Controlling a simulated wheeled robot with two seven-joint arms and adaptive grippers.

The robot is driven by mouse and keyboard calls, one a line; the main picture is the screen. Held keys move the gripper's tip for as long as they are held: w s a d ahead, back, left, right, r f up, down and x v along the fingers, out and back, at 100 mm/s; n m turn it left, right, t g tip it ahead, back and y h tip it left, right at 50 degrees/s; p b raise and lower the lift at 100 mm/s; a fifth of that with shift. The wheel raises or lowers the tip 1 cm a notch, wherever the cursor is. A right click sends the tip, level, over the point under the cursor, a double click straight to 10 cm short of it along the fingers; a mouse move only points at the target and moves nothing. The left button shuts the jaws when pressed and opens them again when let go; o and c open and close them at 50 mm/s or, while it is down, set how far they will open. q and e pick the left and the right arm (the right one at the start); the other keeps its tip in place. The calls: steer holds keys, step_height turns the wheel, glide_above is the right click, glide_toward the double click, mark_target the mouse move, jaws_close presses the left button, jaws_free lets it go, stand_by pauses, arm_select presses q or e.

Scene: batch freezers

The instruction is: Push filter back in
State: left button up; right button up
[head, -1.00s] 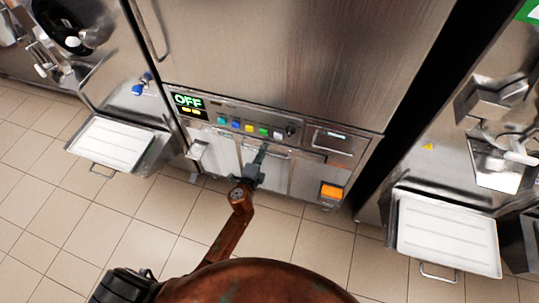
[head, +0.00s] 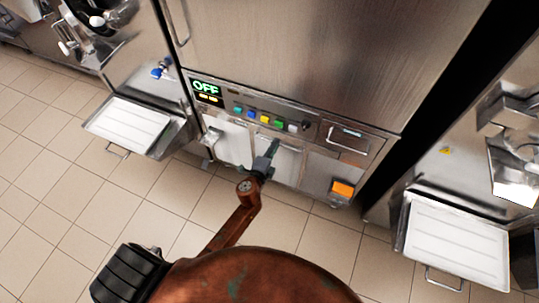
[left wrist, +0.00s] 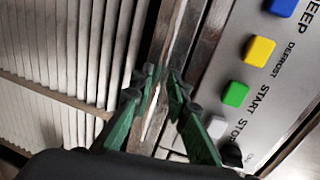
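The filter is a pale panel with a bar handle (head: 290,150) low on the freezer front, under the button strip. Pale slats (left wrist: 48,70), which look like the filter's face, fill the left of the left wrist view. My left gripper (head: 275,143) is at the handle in the head view. The exact contact is hard to see. How far the filter sticks out is unclear. My right gripper is out of view.
The button strip (head: 265,119) and OFF display (head: 206,87) sit just above. A closed drawer (head: 347,138) and an orange part (head: 342,189) are to the right. White trays stand left (head: 128,125) and right (head: 455,245). Tiled floor in front is clear.

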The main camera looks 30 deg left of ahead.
arm_select(q)
steer(key=v, duration=0.9)
steer(key=shift+s, duration=0.3)
